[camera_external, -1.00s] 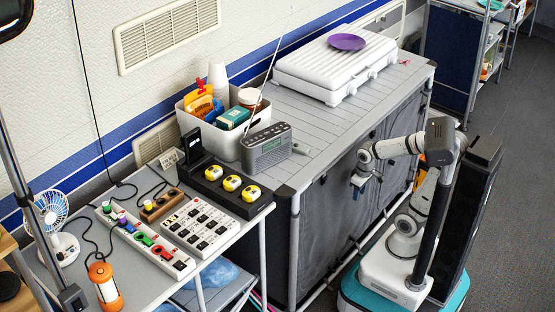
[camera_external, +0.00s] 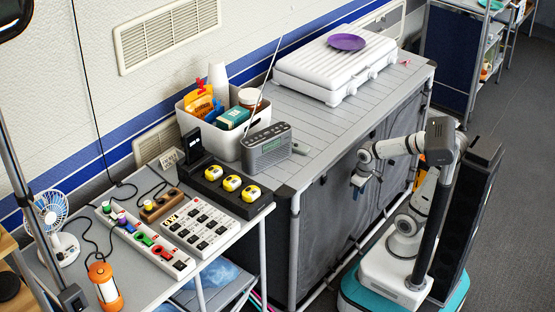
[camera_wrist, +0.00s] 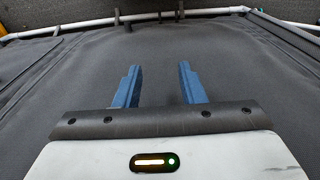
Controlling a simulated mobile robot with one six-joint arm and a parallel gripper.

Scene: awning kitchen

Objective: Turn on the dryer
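I cannot pick out a dryer with certainty in either view. My gripper (camera_external: 359,184) hangs in front of the grey fabric side of the counter, below its top edge. In the wrist view my gripper (camera_wrist: 158,78) shows two blue fingers spread apart with nothing between them. Dark grey fabric lies beyond the fingers. A power strip with coloured switches (camera_external: 146,240) and a white block with several black sockets or switches (camera_external: 200,224) lie on the left table.
The counter (camera_external: 315,120) carries a radio (camera_external: 267,148), a bin of goods (camera_external: 212,135) and a closed white grill-like case (camera_external: 335,68) with a purple plate (camera_external: 346,42). The left table also holds a fan (camera_external: 56,225), an orange lantern (camera_external: 104,286) and yellow tape measures (camera_external: 232,183). Open floor (camera_external: 510,190) lies to the right.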

